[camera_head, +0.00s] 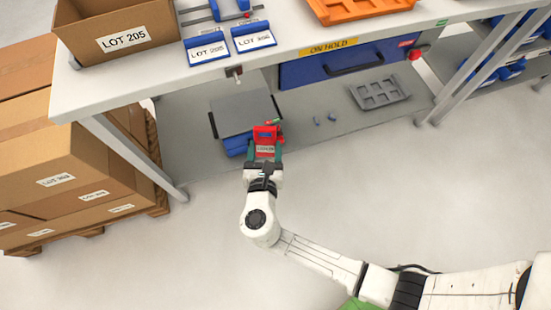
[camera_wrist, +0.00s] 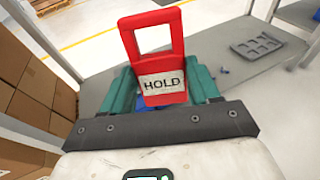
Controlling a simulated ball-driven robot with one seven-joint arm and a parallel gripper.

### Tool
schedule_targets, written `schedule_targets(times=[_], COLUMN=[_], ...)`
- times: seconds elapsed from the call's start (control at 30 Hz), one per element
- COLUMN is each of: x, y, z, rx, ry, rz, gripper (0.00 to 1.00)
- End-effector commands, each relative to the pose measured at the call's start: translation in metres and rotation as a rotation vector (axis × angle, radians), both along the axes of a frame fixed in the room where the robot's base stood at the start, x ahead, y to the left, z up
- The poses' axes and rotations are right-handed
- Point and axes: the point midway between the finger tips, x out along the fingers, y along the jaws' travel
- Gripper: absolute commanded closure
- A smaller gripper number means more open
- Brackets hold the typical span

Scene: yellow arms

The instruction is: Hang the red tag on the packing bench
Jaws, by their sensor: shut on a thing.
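The red tag (camera_wrist: 176,95) has a white label reading HOLD and an open loop at its top. My gripper (camera_wrist: 163,92) is shut on its lower part, with a teal finger on each side, and the loop stands up beyond the fingers. In the head view the red tag (camera_head: 266,132) and my gripper (camera_head: 265,152) are in front of the bench's lower shelf. The packing bench (camera_head: 330,40) is above and beyond them. A small hook-like fitting (camera_head: 236,73) is on its front edge, up and left of the tag. The tag is apart from it.
A LOT 205 carton (camera_head: 118,32) and blue-topped label cards (camera_head: 205,48) are on the bench top. A blue ON HOLD drawer (camera_head: 345,68) hangs below it. A grey tray (camera_head: 379,91) lies on the lower shelf. Stacked cartons (camera_head: 70,175) stand left. The floor in front is clear.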

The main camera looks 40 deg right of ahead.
Motion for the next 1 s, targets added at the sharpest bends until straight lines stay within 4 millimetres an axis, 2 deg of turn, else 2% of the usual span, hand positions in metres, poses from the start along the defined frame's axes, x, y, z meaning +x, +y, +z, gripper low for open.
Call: schedule_targets(times=[0.03, 0.1, 0.2, 0.33, 0.5, 1.0], x=[0.004, 0.009, 0.014, 0.018, 0.02, 0.04], y=[0.002, 0.006, 0.012, 0.018, 0.022, 0.015], z=[0.032, 0.06, 0.092, 0.12, 0.134, 0.132], rx=[-0.023, -0.054, -0.088, -0.114, -0.129, -0.131], ry=[-0.034, -0.075, -0.122, -0.161, -0.182, -0.186], rz=[0.017, 0.041, 0.065, 0.083, 0.092, 0.091], gripper=[0.74, 0.74, 0.74, 0.74, 0.74, 0.74])
